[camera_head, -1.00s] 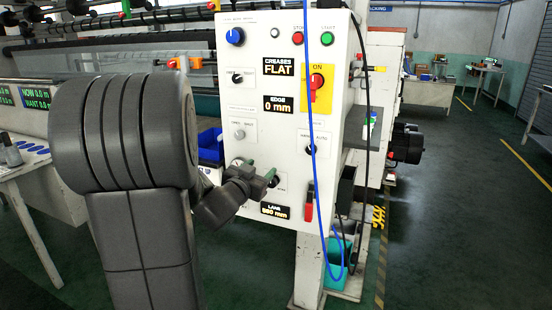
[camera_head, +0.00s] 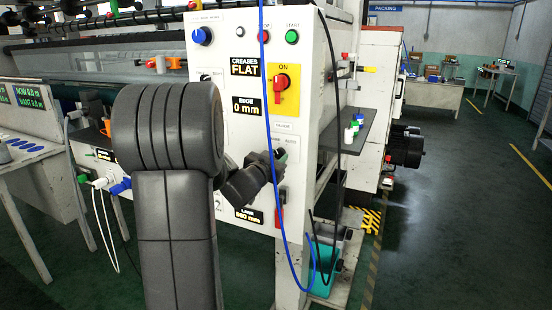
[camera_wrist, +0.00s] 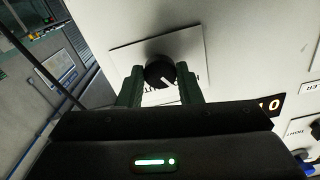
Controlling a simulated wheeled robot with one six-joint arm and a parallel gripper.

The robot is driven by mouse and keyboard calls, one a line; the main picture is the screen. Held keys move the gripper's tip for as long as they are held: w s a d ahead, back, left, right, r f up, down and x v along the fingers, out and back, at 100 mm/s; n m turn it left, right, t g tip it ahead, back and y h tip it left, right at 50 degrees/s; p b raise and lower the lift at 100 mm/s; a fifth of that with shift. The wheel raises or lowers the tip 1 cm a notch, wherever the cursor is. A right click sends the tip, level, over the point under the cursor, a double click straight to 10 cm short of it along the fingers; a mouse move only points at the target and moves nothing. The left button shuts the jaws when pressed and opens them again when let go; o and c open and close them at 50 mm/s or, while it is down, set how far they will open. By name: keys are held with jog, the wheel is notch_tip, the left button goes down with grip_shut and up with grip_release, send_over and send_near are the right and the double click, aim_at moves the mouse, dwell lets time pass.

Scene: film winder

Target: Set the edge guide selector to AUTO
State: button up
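The edge guide selector is a round black knob (camera_wrist: 160,72) with a white pointer line, on a pale plate on the control panel. In the wrist view its lettering is upside down and partly hidden; the pointer slants to the lower right, apparently the HAND side. My gripper (camera_wrist: 160,85) has its two green fingers on either side of the knob. They stand apart; I cannot tell whether they touch it. In the head view my gripper (camera_head: 278,158) is at the panel's right side, over the HAND/AUTO selector, which it mostly hides.
The white panel (camera_head: 232,130) also carries a yellow plate with a red switch (camera_head: 281,90), a blue knob (camera_head: 202,36) and displays reading FLAT and 0 mm. A blue cable (camera_head: 267,100) hangs down the panel close to my gripper. Open floor lies to the right.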

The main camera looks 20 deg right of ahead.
jog(key=shift+c, duration=1.3)
jog(key=shift+m, duration=0.3)
jog(key=m+b, duration=0.3)
jog(key=m, duration=0.2)
jog(key=shift+f, duration=0.1)
jog(key=m+b, duration=0.2)
jog(key=m, duration=0.4)
jog(key=shift+m+b, duration=0.3)
jog(key=o, duration=1)
